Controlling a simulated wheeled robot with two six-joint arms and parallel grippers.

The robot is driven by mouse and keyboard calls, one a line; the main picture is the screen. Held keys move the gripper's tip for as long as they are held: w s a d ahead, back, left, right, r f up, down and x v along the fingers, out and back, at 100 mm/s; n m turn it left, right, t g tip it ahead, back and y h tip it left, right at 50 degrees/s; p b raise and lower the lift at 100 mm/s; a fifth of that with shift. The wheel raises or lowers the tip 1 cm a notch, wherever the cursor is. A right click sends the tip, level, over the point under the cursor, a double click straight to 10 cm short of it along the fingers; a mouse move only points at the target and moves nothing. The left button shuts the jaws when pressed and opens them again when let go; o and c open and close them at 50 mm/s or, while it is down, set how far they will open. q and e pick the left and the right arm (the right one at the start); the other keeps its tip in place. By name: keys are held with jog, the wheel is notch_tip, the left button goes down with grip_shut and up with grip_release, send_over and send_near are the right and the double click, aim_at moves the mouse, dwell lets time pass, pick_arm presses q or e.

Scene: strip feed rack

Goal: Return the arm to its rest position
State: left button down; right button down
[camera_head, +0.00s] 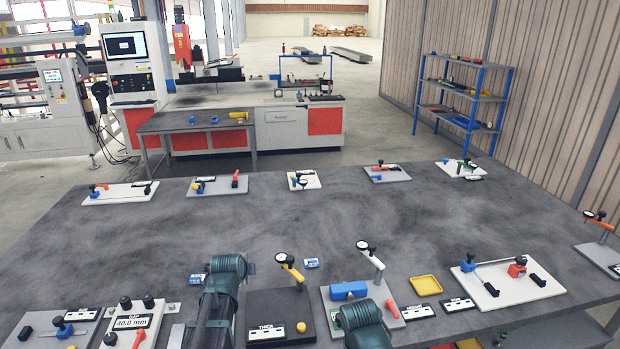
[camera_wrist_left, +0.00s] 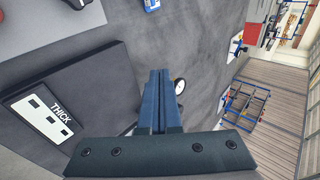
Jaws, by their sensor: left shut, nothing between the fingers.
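My left gripper (camera_wrist_left: 160,76) shows in the left wrist view with its two blue fingers pressed together and nothing between them. It is beside a dark board (camera_wrist_left: 105,95) marked THICK, and its fingers partly hide a dial gauge (camera_wrist_left: 180,86). In the head view my left arm (camera_head: 225,285) reaches up from the bottom edge, left of the THICK board (camera_head: 293,308); its fingers cannot be made out there. My right arm (camera_head: 365,325) shows at the bottom edge, in front of a light board with a blue block (camera_head: 347,290). My right gripper is not in view.
The dark table (camera_head: 260,222) is clear across its middle. Several small fixture boards line its far edge. Near the front are a yellow tray (camera_head: 426,284), a white board (camera_head: 508,284), a 40.0 mm display (camera_head: 132,322) and a dial gauge on an orange arm (camera_head: 291,268).

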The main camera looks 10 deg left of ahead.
pick_arm(q)
jog(key=s+d+f+n+g+h, duration=0.1)
jog(key=s+d+f+n+g, duration=0.2)
jog(key=s+d, duration=0.4)
jog(key=s+d+f+n+g, duration=0.25)
jog(key=s+d, duration=0.25)
jog(key=d, duration=0.3)
jog(key=s+d+n+g+y, duration=0.1)
jog(key=s+d+n+g, duration=0.3)
jog(key=s, duration=0.9)
jog(key=d+n, duration=0.2)
jog(key=shift+s+d+f+n, duration=0.35)
jog(key=shift+s+f, duration=0.05)
